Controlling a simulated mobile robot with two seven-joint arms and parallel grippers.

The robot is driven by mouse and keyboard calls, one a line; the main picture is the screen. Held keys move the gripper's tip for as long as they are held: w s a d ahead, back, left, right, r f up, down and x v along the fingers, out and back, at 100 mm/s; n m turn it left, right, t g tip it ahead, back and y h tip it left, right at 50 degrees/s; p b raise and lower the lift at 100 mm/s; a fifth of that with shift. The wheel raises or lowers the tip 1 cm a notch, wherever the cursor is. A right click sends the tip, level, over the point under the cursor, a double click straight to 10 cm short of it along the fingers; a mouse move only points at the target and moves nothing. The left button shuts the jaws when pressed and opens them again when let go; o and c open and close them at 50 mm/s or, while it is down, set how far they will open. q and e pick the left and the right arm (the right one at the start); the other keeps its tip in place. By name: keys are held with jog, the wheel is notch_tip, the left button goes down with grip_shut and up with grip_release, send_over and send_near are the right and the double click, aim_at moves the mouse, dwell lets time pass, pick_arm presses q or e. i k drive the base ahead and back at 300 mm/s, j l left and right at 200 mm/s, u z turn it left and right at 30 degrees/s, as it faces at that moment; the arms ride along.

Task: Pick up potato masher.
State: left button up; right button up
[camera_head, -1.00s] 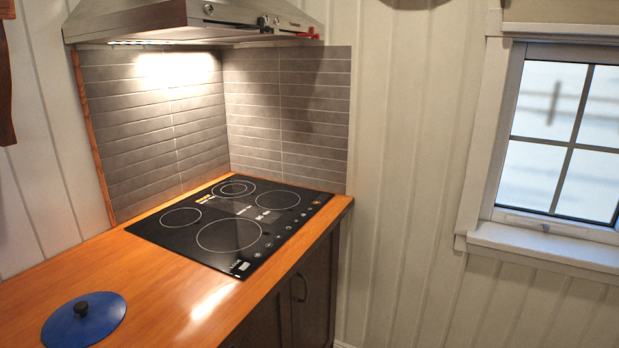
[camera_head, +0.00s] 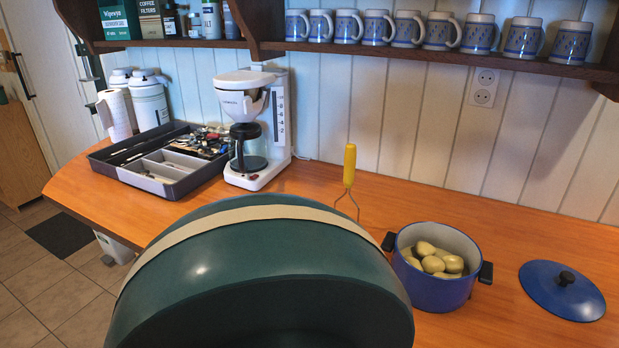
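The potato masher (camera_head: 349,167) has a yellow handle and a thin wire lower part. It shows upright just right of the picture's middle, in front of the wall and above the wooden counter. Its lower end is hidden behind a large dark green rounded object (camera_head: 270,262), so I cannot tell what it rests on. Neither of my grippers is in view.
The green object, with a beige band, fills the lower middle close to me. On the counter (camera_head: 520,240) are a utensil tray (camera_head: 112,177), a coffee maker (camera_head: 243,95), a blue pot (camera_head: 440,290) of potatoes and a blue lid (camera_head: 562,292). A mug shelf (camera_head: 440,54) runs above.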

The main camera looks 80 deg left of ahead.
aim_at(350, 152)
jog(key=u, duration=2.25)
